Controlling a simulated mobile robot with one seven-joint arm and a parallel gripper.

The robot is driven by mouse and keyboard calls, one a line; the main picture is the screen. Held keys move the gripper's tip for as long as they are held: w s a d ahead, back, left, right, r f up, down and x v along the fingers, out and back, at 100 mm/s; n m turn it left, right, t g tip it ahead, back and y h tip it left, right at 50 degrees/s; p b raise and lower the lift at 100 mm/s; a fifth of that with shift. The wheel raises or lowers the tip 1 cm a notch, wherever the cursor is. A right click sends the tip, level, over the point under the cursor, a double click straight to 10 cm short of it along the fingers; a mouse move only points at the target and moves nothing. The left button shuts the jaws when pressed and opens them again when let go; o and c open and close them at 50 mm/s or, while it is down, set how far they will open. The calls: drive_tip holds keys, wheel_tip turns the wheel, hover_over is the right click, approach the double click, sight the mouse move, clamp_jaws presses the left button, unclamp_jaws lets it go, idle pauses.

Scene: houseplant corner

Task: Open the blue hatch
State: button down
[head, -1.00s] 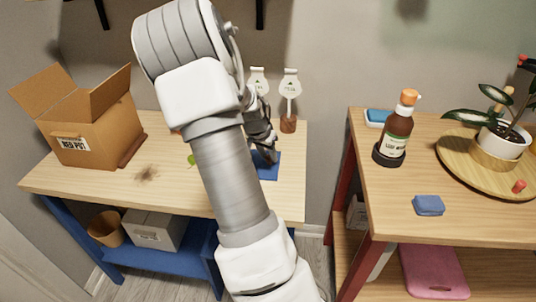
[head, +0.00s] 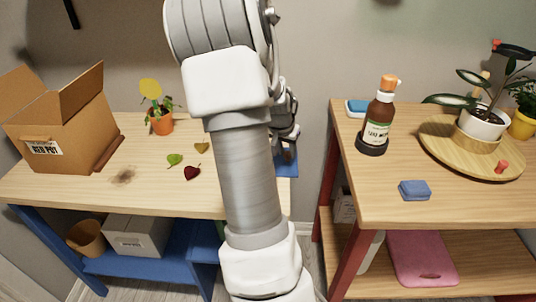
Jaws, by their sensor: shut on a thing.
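The blue hatch (head: 288,166) shows as a small blue patch at the right end of the left table (head: 75,185). Most of it is hidden behind my arm. My gripper (head: 286,138) is just above it, partly covered by my arm, and is shut on the hatch. The fingertips and the exact place of the grip are too small and hidden to make out. I cannot tell how far the hatch stands open.
An open cardboard box (head: 65,130), a potted plant (head: 160,121) and several loose leaves (head: 192,172) are on the left table. The right table holds a brown bottle (head: 379,118), a blue sponge (head: 414,190) and a round tray (head: 437,150) with a plant. A gap separates the tables.

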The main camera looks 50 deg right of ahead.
drive_tip(key=shift+s+d, duration=0.45)
drive_tip(key=shift+s, duration=0.15)
drive_tip(key=c, duration=0.6)
unclamp_jaws()
drive_tip(key=p+v, duration=0.5)
drive_tip(key=v, duration=1.2)
drive_tip(key=shift+s+a+r+p, duration=0.1)
drive_tip(key=shift+a+r+p, duration=0.05)
drive_tip(key=shift+p, duration=0.15)
